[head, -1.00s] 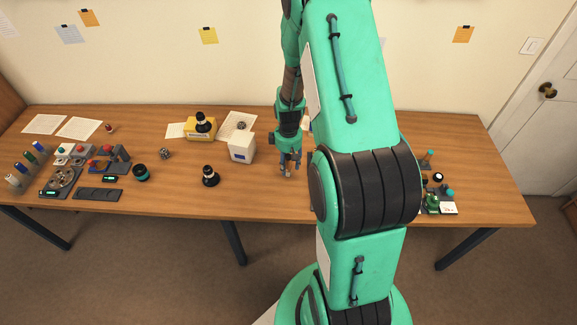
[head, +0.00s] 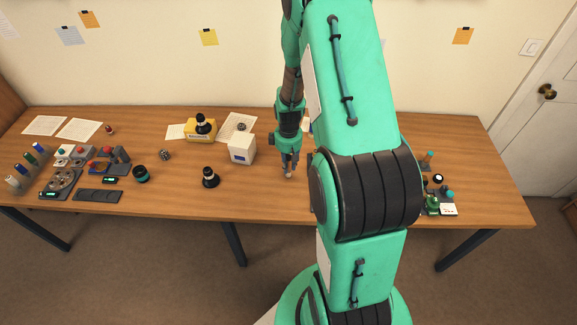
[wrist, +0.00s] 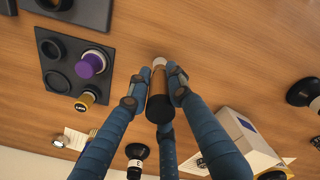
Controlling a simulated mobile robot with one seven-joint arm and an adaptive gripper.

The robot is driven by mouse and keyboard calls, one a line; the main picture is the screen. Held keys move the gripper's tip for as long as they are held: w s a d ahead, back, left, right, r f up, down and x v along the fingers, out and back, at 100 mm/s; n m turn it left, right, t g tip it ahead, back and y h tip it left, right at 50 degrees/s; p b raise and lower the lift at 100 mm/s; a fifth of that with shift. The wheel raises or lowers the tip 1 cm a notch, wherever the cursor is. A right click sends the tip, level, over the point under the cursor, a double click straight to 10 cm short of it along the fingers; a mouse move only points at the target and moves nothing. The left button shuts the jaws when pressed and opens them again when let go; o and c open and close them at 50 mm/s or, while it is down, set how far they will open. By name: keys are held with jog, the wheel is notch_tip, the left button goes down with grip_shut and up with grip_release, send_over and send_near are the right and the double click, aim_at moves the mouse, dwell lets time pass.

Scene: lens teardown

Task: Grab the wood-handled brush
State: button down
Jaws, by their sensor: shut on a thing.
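The wood-handled brush (wrist: 159,95) is between the fingers of my gripper (wrist: 156,88) in the wrist view. It has a brown, wood-coloured body with a dark end towards the camera and a pale tip at the far end. My gripper is shut on it. In the head view my gripper (head: 289,170) points down over the middle of the table, just right of the white box. There only a small pale bit of the brush shows below the fingertips. I cannot tell whether the brush touches the table.
A white box (head: 241,149) and a black lens-like piece (head: 210,177) stand left of my gripper on the wooden table (head: 255,195). A dark tray (wrist: 58,68) with round recesses holds a purple-topped piece (wrist: 91,64). The table's front middle is clear.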

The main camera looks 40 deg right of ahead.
aim_at(288, 156)
jog(key=shift+r, duration=0.45)
notch_tip(288, 156, up, 2)
jog(key=shift+r+p, duration=0.1)
jog(key=shift+p, duration=0.2)
jog(key=s+a+r+p, duration=0.1)
jog(key=s+a, duration=0.7)
jog(key=s, duration=0.6)
jog(key=shift+r, duration=0.2)
